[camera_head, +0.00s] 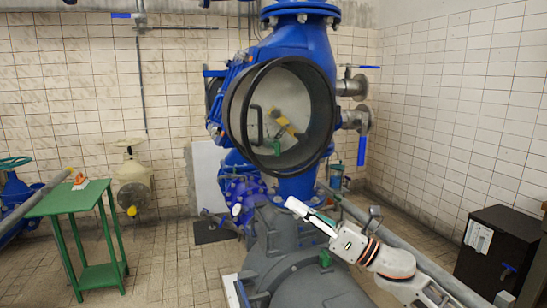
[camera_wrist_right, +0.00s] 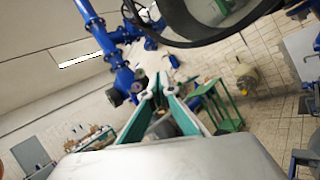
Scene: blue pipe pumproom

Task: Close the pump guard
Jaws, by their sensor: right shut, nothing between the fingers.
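A large round guard with a thick black rim (camera_head: 331,117) sits at the front of the blue pump pipework (camera_head: 307,42) in the head view. Its pale face carries a dark handle, with yellow and green parts showing on or behind it. I cannot tell how far it stands open. Part of the black rim (camera_wrist_right: 225,40) crosses the top of the right wrist view. My right gripper (camera_head: 303,210) is below the guard, apart from it, shut and empty. Its fingers (camera_wrist_right: 157,85) come together in the wrist view. My left gripper is out of view.
A green table (camera_head: 62,200) with a small orange and white item (camera_head: 80,182) stands at left. A beige valve (camera_head: 132,180) is by the back wall. A black cabinet (camera_head: 492,250) stands at right. Grey pump casing (camera_head: 280,250) fills the lower middle.

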